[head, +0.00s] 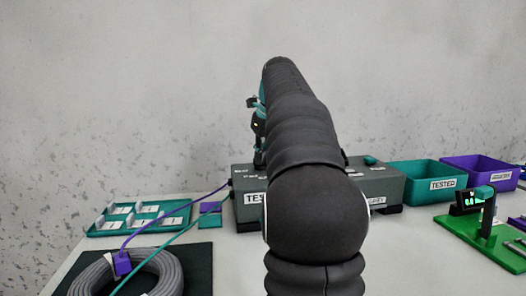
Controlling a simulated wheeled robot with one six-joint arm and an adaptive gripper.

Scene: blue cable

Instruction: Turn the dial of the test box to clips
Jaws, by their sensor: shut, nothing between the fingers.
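The grey test box (388,187) stands on the table in the middle of the head view, with a partly covered "TES…" label on its front. My dark, ribbed arm covers the middle of the box. I cannot make out the dial or its markings. A small teal part (370,160) shows on top of the box at the right. My gripper (258,131) shows only in part, left of the arm and above the back left of the box. It is shut and empty. Whether it touches anything on the box is hidden.
A teal "TESTED" bin (402,170) and a purple bin (478,160) stand at right. A green board (484,238) with a small display is at front right. A teal tray (97,229), a grey cable coil (172,273) and purple and teal cables lie at left.

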